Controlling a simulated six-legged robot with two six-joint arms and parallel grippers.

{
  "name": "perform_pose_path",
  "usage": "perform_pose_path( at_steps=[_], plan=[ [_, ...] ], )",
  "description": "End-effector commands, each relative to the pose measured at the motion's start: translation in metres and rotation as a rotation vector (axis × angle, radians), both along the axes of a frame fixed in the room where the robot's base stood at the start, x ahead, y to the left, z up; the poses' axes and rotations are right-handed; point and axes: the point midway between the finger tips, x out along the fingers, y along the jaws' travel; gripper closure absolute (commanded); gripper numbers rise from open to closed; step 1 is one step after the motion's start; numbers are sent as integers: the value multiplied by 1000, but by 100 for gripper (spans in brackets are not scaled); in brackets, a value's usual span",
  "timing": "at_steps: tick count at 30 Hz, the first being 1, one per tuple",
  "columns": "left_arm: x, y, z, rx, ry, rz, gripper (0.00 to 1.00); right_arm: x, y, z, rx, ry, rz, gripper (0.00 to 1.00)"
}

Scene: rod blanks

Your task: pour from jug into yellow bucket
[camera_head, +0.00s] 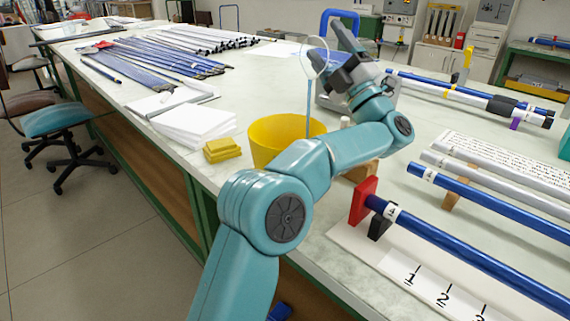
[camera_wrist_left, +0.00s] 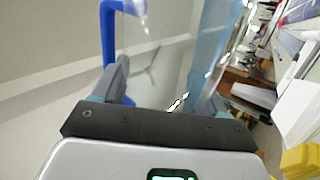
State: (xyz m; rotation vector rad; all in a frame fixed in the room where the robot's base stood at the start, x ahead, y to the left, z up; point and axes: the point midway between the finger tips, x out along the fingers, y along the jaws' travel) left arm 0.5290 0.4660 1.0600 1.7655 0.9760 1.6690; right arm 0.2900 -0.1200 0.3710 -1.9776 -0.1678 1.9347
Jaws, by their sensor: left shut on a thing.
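The yellow bucket (camera_head: 268,150) stands upright on the table beyond my left forearm, which covers part of its front. My left gripper (camera_head: 333,52) is above and to the right of the bucket, shut on the clear jug (camera_head: 306,62). The jug is tilted, and its rim shows as a thin ring. A thin blue stream (camera_head: 308,105) runs from it down into the bucket. The bucket's inside is only partly seen, so its level cannot be told. In the left wrist view, a blue curved bar (camera_wrist_left: 108,40), apparently the jug's handle, shows by the fingers. My right gripper is not in view.
Yellow blocks (camera_head: 221,150) and stacked white paper (camera_head: 193,124) lie left of the bucket. Blue rods (camera_head: 470,235) on supports lie at the right front. Bundled rods (camera_head: 150,60) lie at the far left.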

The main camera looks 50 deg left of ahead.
Motion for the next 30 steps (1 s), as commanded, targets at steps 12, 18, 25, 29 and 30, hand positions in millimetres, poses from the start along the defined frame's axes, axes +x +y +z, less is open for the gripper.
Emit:
perform_pose_path(
  at_steps=[12, 18, 25, 29, 30],
  plan=[
    [-3, 0, -8, 5, -45, -1, 66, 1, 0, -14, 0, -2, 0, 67],
    [-5, 0, -8, 8, -61, 0, 66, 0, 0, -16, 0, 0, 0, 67],
    [-5, 0, -8, 6, -60, -1, 66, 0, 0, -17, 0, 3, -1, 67],
    [-5, 0, -9, 6, -59, 0, 66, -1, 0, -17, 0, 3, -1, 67],
    [-5, 0, -9, 6, -59, 0, 66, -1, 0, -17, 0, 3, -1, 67]
  ],
)
